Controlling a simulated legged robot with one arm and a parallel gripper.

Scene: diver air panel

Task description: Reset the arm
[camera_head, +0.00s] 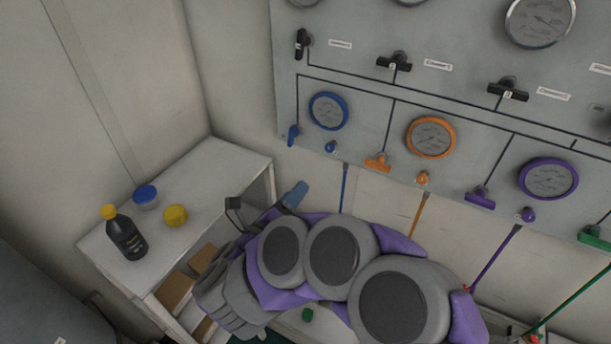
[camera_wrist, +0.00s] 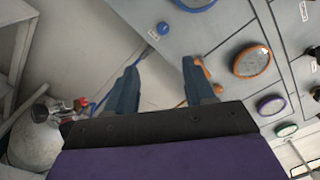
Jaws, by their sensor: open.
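My arm, grey and purple, is folded low in front of the panel in the head view. My gripper shows in the wrist view (camera_wrist: 160,85), its two blue-grey fingers apart with nothing between them. In the head view one blue finger of it (camera_head: 295,194) shows at the arm's left end, over the right edge of the shelf; the rest is hidden by the arm. The grey air panel (camera_head: 340,72) is behind and above the arm. I see no contact between my gripper and the panel.
A white shelf (camera_head: 215,165) on the left holds a black bottle with a yellow cap (camera_head: 126,238), a blue-lidded jar (camera_head: 145,197) and a yellow tub (camera_head: 175,215). Colored hoses hang below the panel. A grey gas cylinder (camera_wrist: 35,140) stands at lower left in the wrist view.

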